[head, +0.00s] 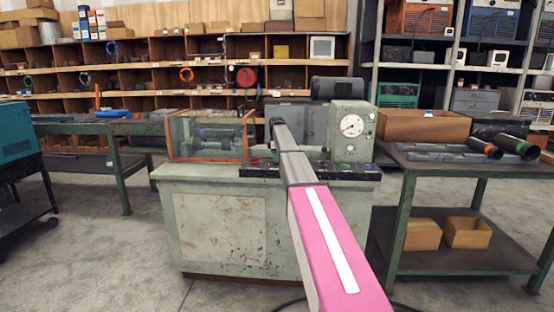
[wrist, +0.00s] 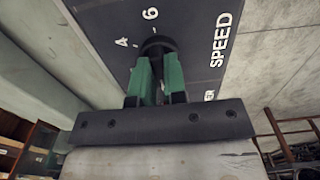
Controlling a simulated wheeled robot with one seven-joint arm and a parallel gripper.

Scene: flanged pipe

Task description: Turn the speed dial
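The speed dial (wrist: 157,45) is a round black knob on a dark panel marked SPEED, with white numbers 4 and 6 beside it in the wrist view. My gripper (wrist: 157,60) has two green fingers, only a little apart, with their tips at the knob. They appear shut on it, one on each side; the exact contact is partly hidden by the fingers. The knob's pointer is not visible. In the head view my pink and grey arm reaches to the grey-green machine (head: 225,225) and hides the dial and gripper.
On the machine stand an orange-framed clear guard (head: 207,136) at left and a gauge box (head: 352,131) at right. A dark strip (head: 345,171) with buttons runs along its front edge. Workbenches flank the machine, a cart (head: 440,262) at right. Shelves stand behind.

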